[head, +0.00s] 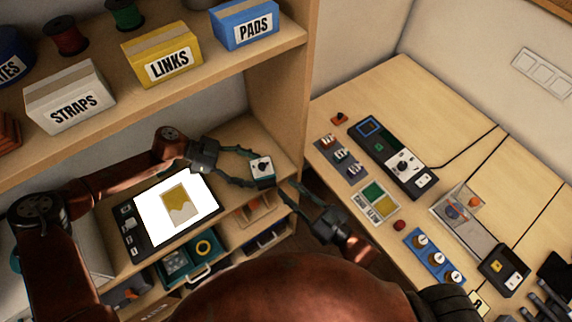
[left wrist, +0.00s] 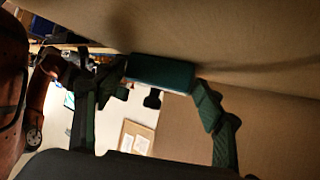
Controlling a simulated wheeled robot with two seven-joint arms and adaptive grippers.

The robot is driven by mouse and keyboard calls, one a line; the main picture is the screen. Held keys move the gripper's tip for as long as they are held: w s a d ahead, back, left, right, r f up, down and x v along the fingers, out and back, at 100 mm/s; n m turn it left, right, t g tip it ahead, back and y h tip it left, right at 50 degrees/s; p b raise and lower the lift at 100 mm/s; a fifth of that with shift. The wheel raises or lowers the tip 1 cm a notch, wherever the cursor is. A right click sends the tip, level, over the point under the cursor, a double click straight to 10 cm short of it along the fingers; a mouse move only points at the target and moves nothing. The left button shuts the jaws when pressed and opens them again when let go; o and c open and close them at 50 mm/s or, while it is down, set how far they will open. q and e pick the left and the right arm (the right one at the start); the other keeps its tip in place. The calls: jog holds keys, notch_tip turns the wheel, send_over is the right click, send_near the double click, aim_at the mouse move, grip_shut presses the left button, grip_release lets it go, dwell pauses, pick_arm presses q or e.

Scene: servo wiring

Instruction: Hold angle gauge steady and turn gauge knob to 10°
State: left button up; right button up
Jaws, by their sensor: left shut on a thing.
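The angle gauge (head: 262,168) is a small dark box with a white face and a black knob. My left gripper (head: 253,169) is shut on its sides and holds it up in front of the shelf unit. In the left wrist view the gauge (left wrist: 160,72) shows as a dark teal block between the fingertips, with a small black part below it. My right gripper (head: 288,190) is just right of and below the gauge in the head view. Its fingers look apart and empty, near the gauge but not clearly touching. The knob's exact angle is too small to read.
A tablet (head: 150,252) with a bright screen lies on the left. Boxes such as the yellow LINKS box (head: 162,55) stand on the upper shelf. The right table (head: 440,95) carries a black panel (head: 392,158), a blue knob board (head: 434,257) and a clear-topped case (head: 463,212).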

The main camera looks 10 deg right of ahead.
pick_arm(q)
jog(key=o, duration=0.9)
jog(key=shift+o, duration=0.2)
